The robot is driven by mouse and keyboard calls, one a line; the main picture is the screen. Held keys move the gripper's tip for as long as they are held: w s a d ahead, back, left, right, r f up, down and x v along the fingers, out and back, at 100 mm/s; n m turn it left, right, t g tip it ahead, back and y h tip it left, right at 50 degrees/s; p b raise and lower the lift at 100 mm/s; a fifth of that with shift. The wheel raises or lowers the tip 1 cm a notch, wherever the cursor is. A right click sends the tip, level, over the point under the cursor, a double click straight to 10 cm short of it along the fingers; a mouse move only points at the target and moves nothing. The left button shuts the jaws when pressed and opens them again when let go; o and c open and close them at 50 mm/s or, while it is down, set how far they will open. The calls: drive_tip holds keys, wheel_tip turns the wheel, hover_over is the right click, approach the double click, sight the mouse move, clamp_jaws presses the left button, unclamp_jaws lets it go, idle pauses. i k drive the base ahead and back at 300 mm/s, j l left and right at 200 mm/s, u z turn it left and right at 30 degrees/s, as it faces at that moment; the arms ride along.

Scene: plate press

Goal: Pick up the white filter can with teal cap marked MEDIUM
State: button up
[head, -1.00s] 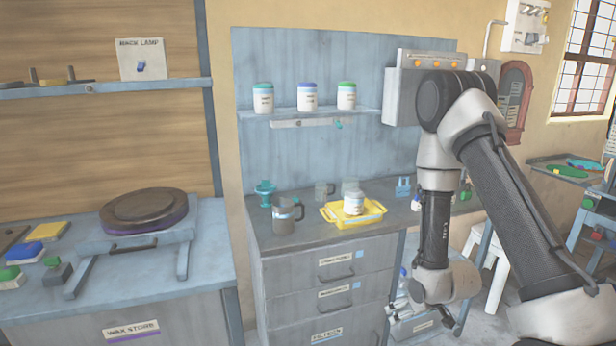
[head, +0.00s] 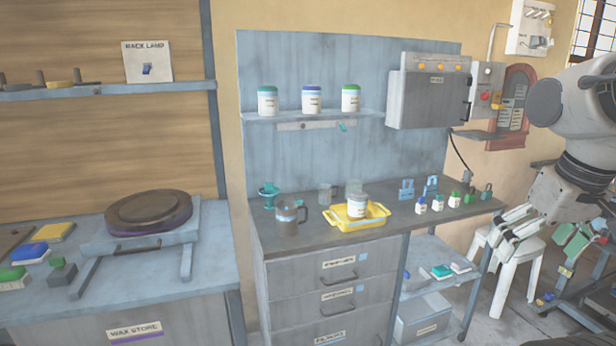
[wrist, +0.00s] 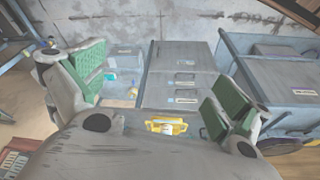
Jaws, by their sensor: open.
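A white can with a teal cap (head: 268,100) stands upright at the left end of the wall shelf (head: 335,114) in the head view. Its label is too small to read. Beside it stand a white can with a blue cap (head: 311,99) and one with a green cap (head: 351,98). My gripper (head: 535,238) is at the far right of the head view, well away from the shelf and lower than the cans. In the wrist view its green-padded fingers (wrist: 160,92) are wide apart with nothing between them. The shelf cans cannot be made out there.
A yellow tray (head: 378,213) holding a white can (head: 357,206) sits on the counter (head: 290,236) below the shelf. A grey control box (head: 430,98) is right of the shelf.

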sight(268, 95)
drive_tip(key=i+l+u, duration=0.2)
drive_tip(key=i, duration=0.2)
drive_tip(key=i+l+u, duration=0.2)
drive_tip(key=i, duration=0.2)
drive_tip(key=i+l+u, duration=0.2)
drive_tip(key=i, duration=0.2)
